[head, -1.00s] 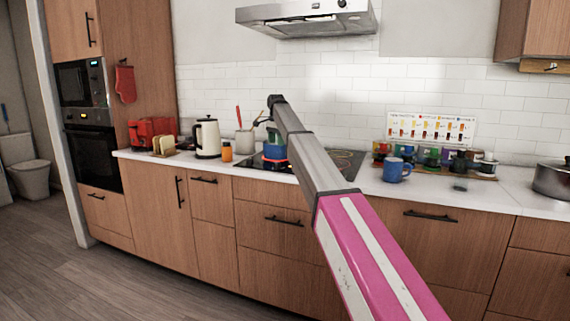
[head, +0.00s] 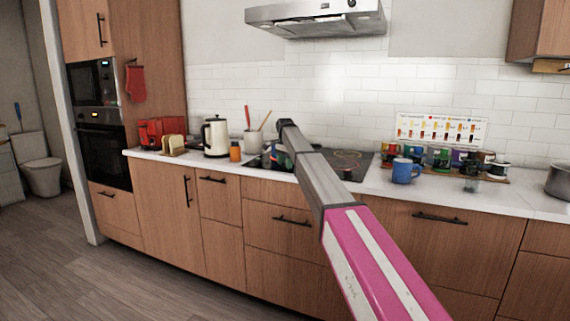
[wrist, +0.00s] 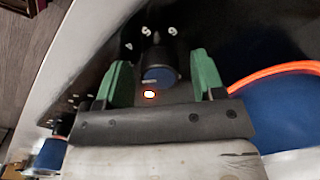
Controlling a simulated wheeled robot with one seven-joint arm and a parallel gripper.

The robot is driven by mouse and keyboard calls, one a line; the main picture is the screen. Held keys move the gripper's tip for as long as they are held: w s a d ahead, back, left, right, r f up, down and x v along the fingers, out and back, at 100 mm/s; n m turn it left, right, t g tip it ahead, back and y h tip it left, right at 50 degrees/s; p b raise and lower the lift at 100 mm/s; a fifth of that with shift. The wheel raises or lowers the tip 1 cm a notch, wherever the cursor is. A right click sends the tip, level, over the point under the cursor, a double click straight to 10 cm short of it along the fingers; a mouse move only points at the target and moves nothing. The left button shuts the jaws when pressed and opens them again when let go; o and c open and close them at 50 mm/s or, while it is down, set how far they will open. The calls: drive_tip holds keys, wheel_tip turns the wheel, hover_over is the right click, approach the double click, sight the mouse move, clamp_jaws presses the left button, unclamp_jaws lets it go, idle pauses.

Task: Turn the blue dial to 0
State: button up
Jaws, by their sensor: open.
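The blue dial (wrist: 158,75), a dark knob with a blue face, shows in the wrist view between the two green fingers of my gripper (wrist: 161,62). My gripper is open, with a finger on each side of the dial and a gap visible on both sides. In the head view my arm reaches over the dark cooktop (head: 345,172); the gripper and the dial cannot be made out there.
A second blue-faced knob (wrist: 50,152) shows at lower left in the wrist view. A large blue round object with an orange rim (wrist: 275,105) is close on the right. A kettle (head: 215,137) and orange jar (head: 235,152) stand left of the cooktop, a blue mug (head: 405,171) right.

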drive_tip(key=c, duration=0.9)
drive_tip(key=shift+n, duration=0.4)
drive_tip(key=n, duration=1.5)
drive_tip(key=shift+n, duration=0.3)
drive_tip(key=n, duration=0.3)
drive_tip(key=shift+n, duration=2.2)
